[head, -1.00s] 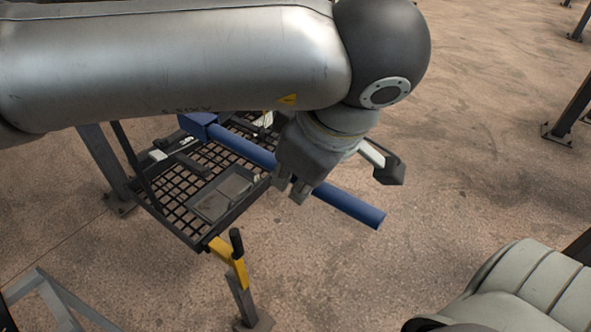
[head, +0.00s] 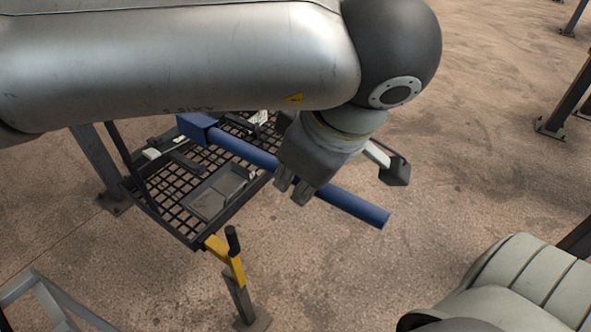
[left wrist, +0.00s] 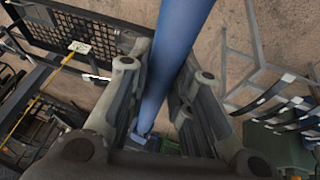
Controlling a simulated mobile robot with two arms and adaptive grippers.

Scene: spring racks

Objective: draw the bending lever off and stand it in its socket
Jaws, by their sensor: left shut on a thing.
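The bending lever shows as a long blue bar (head: 350,206) with a blue block (head: 197,127) at its far left end. My left gripper (head: 293,189) is shut around the bar near its middle, and the bar's free end points down and right over bare floor. In the left wrist view the bar (left wrist: 180,45) runs between the two fingers (left wrist: 166,75). The block end lies over the mesh rack in the picture; I cannot tell whether it touches anything there. I cannot make out the socket for certain. My right gripper is not in view.
A black mesh rack (head: 165,198) with a grey tray (head: 213,192) stands below the bar. A yellow bracket (head: 217,247) with a black handle sits on a post at the rack's near corner. Floor to the right is open, with dark posts (head: 565,100) at the far right.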

